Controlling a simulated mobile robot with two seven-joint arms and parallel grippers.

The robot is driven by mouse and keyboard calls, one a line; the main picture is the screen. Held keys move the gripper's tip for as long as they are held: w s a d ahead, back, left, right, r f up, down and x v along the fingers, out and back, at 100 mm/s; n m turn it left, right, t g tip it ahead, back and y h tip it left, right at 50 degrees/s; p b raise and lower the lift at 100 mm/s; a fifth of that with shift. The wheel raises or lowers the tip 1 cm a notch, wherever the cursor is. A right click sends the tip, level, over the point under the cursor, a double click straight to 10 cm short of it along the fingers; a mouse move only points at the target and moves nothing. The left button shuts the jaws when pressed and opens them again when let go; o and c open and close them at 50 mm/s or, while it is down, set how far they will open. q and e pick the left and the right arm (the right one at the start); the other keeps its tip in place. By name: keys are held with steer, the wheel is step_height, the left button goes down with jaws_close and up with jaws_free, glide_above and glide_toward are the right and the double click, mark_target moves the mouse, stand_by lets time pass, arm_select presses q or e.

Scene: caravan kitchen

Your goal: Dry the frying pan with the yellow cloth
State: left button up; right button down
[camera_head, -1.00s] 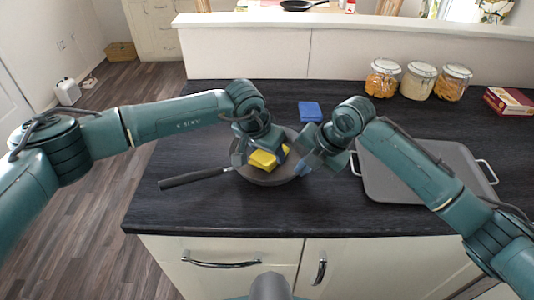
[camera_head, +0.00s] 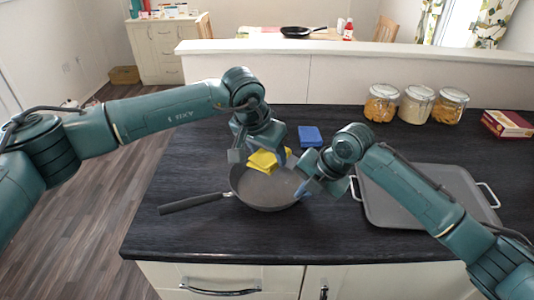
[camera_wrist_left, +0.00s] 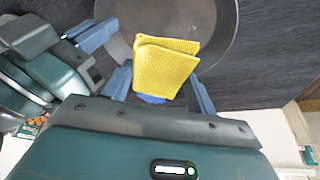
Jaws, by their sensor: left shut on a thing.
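The dark frying pan (camera_head: 262,192) lies on the black worktop with its handle (camera_head: 190,203) pointing left. My left gripper (camera_head: 266,154) is shut on the folded yellow cloth (camera_head: 264,161), which hangs over the back part of the pan. In the left wrist view the cloth (camera_wrist_left: 164,68) sticks out between the blue fingertips, with the grey pan (camera_wrist_left: 215,35) behind it. My right gripper (camera_head: 305,180) is at the pan's right rim, its blue fingers beside or on the rim. I cannot tell if it grips the rim.
A blue sponge (camera_head: 310,136) lies behind the pan. A grey tray (camera_head: 400,205) with metal handles is to the right, under my right arm. Glass jars (camera_head: 417,104) and a red box (camera_head: 507,124) stand at the back right. The worktop left of the pan is clear.

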steer(key=shift+d+f, duration=0.15)
steer(key=shift+f, duration=0.1)
arm_select(q)
steer(key=shift+r, duration=3)
arm_select(e)
steer(key=c, duration=1.6)
jaws_free()
steer(key=shift+r, duration=0.2)
